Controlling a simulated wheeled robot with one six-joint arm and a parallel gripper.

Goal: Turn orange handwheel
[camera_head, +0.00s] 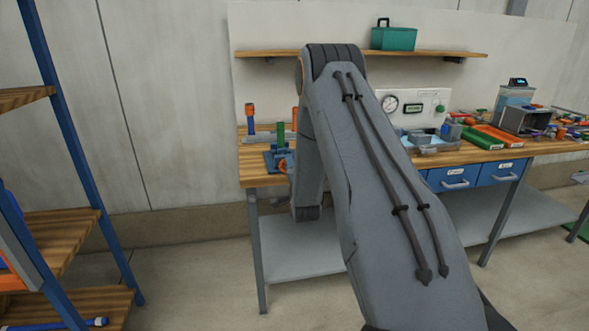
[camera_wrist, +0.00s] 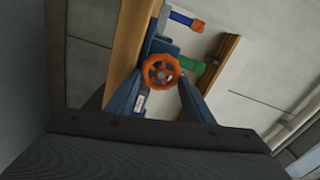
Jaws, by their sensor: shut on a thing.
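The orange handwheel (camera_wrist: 161,71) shows as a spoked ring near the top middle of the wrist view. It sits on a blue fixture at the wooden bench edge. In the head view, part of the handwheel (camera_head: 283,166) shows at the bench's left front, beside my arm. My gripper (camera_wrist: 160,82) has one blue-grey finger on each side of the handwheel and is shut on its rim. The exact contact points are hard to see. In the head view my arm hides most of the gripper.
The wooden bench (camera_head: 262,178) carries a gauge panel (camera_head: 412,108), green and red trays and other parts to the right. A shelf above holds a teal box (camera_head: 394,38). A blue-framed rack (camera_head: 70,120) stands at the left, with open floor between it and the bench.

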